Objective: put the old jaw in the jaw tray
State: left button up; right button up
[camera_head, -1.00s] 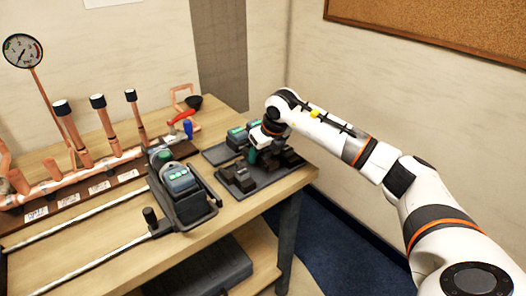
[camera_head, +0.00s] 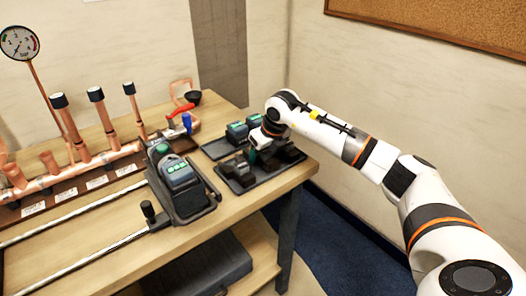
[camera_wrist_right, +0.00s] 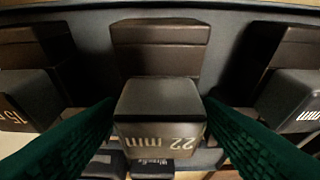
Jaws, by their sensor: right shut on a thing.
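My right gripper (camera_head: 256,154) is low over the black jaw tray (camera_head: 268,179) at the right end of the bench. In the right wrist view its green fingers (camera_wrist_right: 160,118) stand on both sides of a dark grey jaw marked "22 mm" (camera_wrist_right: 160,100), and it is shut on this jaw. A dark brown block (camera_wrist_right: 160,42) is right behind the jaw. Whether the jaw touches the tray floor I cannot tell. Other grey jaws flank it, one at the left (camera_wrist_right: 28,98) and one at the right (camera_wrist_right: 290,100). My left gripper is out of view.
A second tray with green-topped blocks (camera_head: 237,131) lies just behind. A press tool with a green-lit top (camera_head: 180,180) stands left of the jaw tray. Copper pipes (camera_head: 75,165) and a gauge (camera_head: 18,42) are further left. The wall is close behind the bench.

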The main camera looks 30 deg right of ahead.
jog(key=shift+f, duration=0.35)
jog(key=o, duration=1)
jog(key=shift+c, duration=0.2)
jog(key=o, duration=0.4)
jog(key=shift+s+f, duration=0.1)
jog(key=shift+f, duration=0.05)
